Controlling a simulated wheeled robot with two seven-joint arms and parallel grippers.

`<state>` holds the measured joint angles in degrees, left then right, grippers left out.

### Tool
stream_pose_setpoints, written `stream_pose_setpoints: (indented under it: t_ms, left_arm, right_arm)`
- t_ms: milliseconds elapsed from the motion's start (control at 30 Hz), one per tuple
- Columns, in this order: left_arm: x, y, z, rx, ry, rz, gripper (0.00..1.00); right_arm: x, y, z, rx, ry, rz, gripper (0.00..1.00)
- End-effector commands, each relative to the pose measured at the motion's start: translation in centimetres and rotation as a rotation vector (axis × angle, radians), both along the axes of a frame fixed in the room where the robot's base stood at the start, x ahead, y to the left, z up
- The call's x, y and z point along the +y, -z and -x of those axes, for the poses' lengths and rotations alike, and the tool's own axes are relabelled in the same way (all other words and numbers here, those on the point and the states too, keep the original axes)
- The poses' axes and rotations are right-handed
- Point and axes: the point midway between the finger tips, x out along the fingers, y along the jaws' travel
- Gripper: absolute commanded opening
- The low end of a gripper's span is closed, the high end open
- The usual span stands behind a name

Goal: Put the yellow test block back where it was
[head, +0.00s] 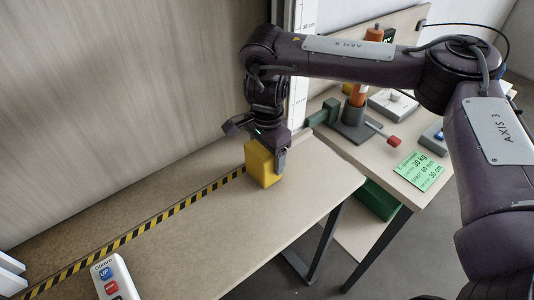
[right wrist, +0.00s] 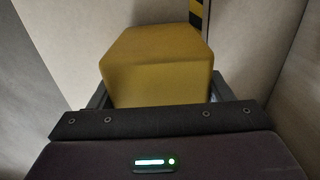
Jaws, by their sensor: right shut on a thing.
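The yellow test block (head: 262,166) is at the far right part of the near table, at the end of the black-and-yellow striped line. My right gripper (head: 266,146) reaches down from above and is shut on the block. The block also shows between the jaws in the right wrist view (right wrist: 157,70), with the striped line beyond it. Whether the block's underside touches the table is hard to tell. My left gripper is not in view.
The striped line (head: 150,226) runs along the near table (head: 240,235). A white control box with buttons (head: 112,278) lies at the lower left. A second table at right holds a green note (head: 418,170), a red-ended lever (head: 393,141) and an orange cylinder (head: 358,94). A pale wall stands behind.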

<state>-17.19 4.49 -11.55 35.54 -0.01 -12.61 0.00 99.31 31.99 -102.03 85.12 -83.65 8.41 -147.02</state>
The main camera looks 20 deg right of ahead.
Motion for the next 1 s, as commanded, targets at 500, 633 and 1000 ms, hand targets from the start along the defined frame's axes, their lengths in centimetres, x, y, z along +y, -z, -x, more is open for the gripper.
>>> stream_pose_setpoints:
  t_ms: [500, 633, 1000]
  left_arm:
    - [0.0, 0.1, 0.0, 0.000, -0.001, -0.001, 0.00]
    - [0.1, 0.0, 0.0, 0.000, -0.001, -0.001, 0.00]
    - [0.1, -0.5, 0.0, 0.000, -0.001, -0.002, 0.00]
  right_arm:
    - [0.0, 0.3, 0.0, 0.001, -0.001, 0.000, 0.94]
    - [0.0, 0.0, 0.0, 0.000, -0.001, 0.000, 0.94]
    - [0.0, -6.6, -0.1, -0.007, -0.002, 0.002, 0.94]
